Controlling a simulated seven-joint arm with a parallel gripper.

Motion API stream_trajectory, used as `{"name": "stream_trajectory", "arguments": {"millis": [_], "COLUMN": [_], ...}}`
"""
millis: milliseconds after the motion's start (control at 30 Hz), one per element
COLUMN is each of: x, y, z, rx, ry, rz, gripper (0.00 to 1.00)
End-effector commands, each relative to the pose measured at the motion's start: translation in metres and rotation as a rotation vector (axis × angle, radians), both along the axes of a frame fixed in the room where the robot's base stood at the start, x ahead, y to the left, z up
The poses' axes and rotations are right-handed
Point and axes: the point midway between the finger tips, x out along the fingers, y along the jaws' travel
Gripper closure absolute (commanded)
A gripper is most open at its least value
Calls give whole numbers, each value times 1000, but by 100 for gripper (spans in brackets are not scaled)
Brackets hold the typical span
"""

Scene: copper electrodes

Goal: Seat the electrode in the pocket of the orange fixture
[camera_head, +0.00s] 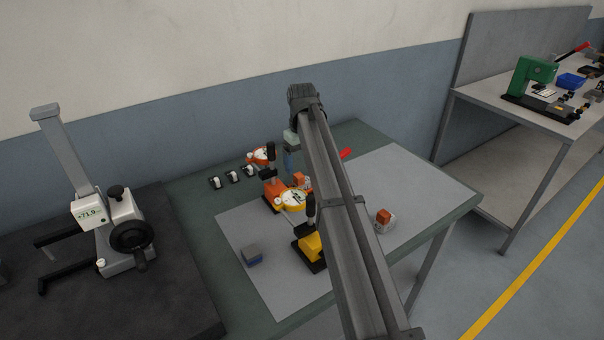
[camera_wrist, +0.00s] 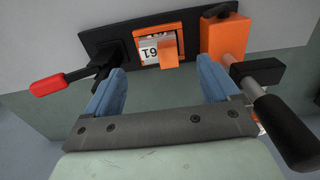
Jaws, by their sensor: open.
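The orange fixture (camera_wrist: 225,38) lies on a black base plate at the top of the wrist view; in the head view it (camera_head: 272,190) is beside my arm. Its square orange frame holds a block with a white face marked with digits and a copper-orange upright part, which looks like the electrode (camera_wrist: 168,50). It seems to sit inside the frame, but I cannot tell whether it is fully down. My gripper (camera_wrist: 160,70) is open, its blue fingers apart on either side of the frame and nearer the camera, with nothing between them. In the head view my gripper (camera_head: 289,160) is partly hidden.
A red-handled clamp (camera_wrist: 50,85) is left of the frame and a black-handled clamp (camera_wrist: 282,128) right. The mat's right side is mostly clear.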

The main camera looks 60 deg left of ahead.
Motion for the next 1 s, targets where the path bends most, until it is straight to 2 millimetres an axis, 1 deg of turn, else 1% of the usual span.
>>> {"name": "stream_trajectory", "arguments": {"millis": [33,100,200,300,400,600,1000], "x": [1,1,1,1,1,0,0], "y": [1,1,1,1,0,0,0], "z": [11,24,39,52,60,66,66], "rx": [2,3,2,2,1,1,1], "ry": [-1,-2,-2,-2,-1,-2,-2], "rz": [0,0,-1,-1,-1,-1,-1], "gripper": [11,11,11,11,11,11,11]}}
